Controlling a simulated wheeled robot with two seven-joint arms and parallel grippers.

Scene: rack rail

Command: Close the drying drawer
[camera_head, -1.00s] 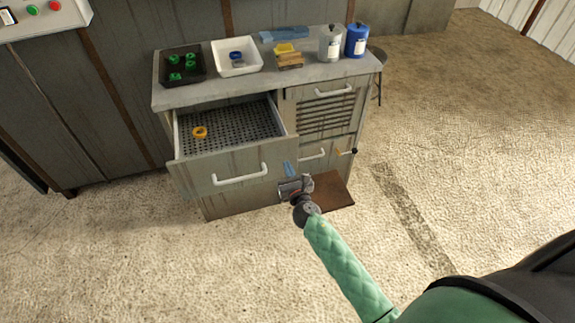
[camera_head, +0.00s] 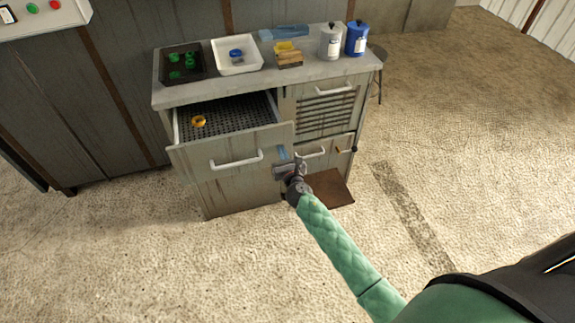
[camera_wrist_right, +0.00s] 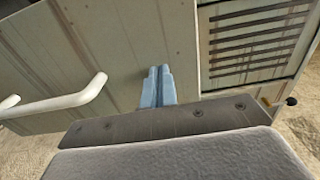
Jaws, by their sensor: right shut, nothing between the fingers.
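The drying drawer (camera_head: 199,162) is at the upper left of the cabinet and stands partly open. Its perforated floor shows, with a yellow ring (camera_head: 199,121) lying on it. A white bar handle (camera_head: 237,160) is on its front, and it also shows in the right wrist view (camera_wrist_right: 60,103). My right gripper (camera_head: 282,153) is shut and empty at the right part of the drawer front, right of the handle. In the right wrist view its blue fingertips (camera_wrist_right: 158,73) are together against or very close to the front panel; contact is not certain. My left gripper is not in view.
The cabinet top (camera_head: 205,92) holds a black tray (camera_head: 182,78), a white tray (camera_head: 236,69), a yellow-topped block, a grey bottle (camera_head: 330,42) and a blue bottle (camera_head: 357,39). A slatted door (camera_head: 325,115) is at right. A brown panel (camera_head: 333,190) lies low in front.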

